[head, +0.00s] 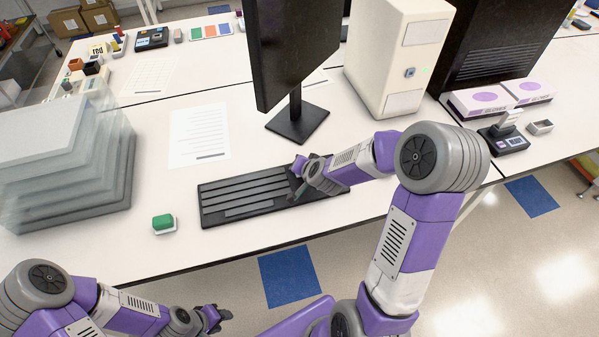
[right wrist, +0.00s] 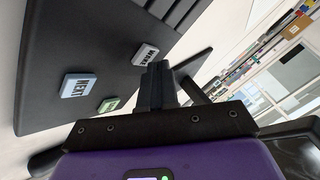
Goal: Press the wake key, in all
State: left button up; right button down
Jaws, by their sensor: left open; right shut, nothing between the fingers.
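A long black keyboard (head: 235,200) lies on the white table below the monitor. In the right wrist view its end panel (right wrist: 60,40) carries a white key (right wrist: 145,54) whose tilted lettering seems to read WAKE, a pale blue NEXT key (right wrist: 78,86) and a green key (right wrist: 109,104). My right gripper (right wrist: 155,78) is shut and empty, its tips beside the white key; I cannot tell whether they touch it. In the head view the right gripper (head: 296,192) covers the keyboard's right part and hides the keys. My left gripper (head: 217,319) is open and empty, in front of the table.
A monitor (head: 292,45) on a black stand (head: 297,123) rises behind the keyboard. A beige computer tower (head: 395,55) stands right of it. A green block (head: 163,222) on a white base sits to the left, near stacked clear trays (head: 65,160). A paper sheet (head: 200,133) lies flat.

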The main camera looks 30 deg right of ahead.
jog(key=shift+f+b, duration=0.35)
jog(key=shift+f, duration=0.05)
jog(key=shift+r, duration=0.1)
dwell(0.4)
jog(key=shift+r+p, duration=0.7)
jog(key=shift+r, duration=0.05)
notch_tip(320, 180, up, 5)
jog(key=p, duration=0.4)
jog(key=shift+p, duration=0.3)
dwell(0.4)
